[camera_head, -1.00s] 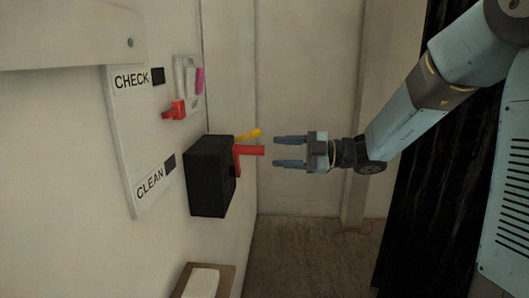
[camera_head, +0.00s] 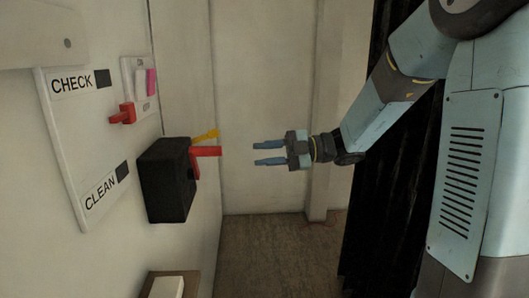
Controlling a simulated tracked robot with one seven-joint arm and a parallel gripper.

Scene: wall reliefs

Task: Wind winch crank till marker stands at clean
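The black winch box (camera_head: 168,185) is on the wall at the left. Its red crank handle (camera_head: 207,151) sticks out to the right. A white board (camera_head: 72,150) bears a CHECK label (camera_head: 72,84) above and a CLEAN label (camera_head: 101,192) below, each with a black square. The red marker (camera_head: 123,114) stands between the two squares, somewhat nearer CHECK. My gripper (camera_head: 255,154) is open and empty, right of the crank handle at about its height, with a visible gap between them. Its fingers point left at the handle.
A yellow rod (camera_head: 207,135) lies just above the red handle. A white panel with a pink switch (camera_head: 151,82) is beside the board. A brown-framed box (camera_head: 170,285) is on the wall below the winch. The space around my gripper is clear.

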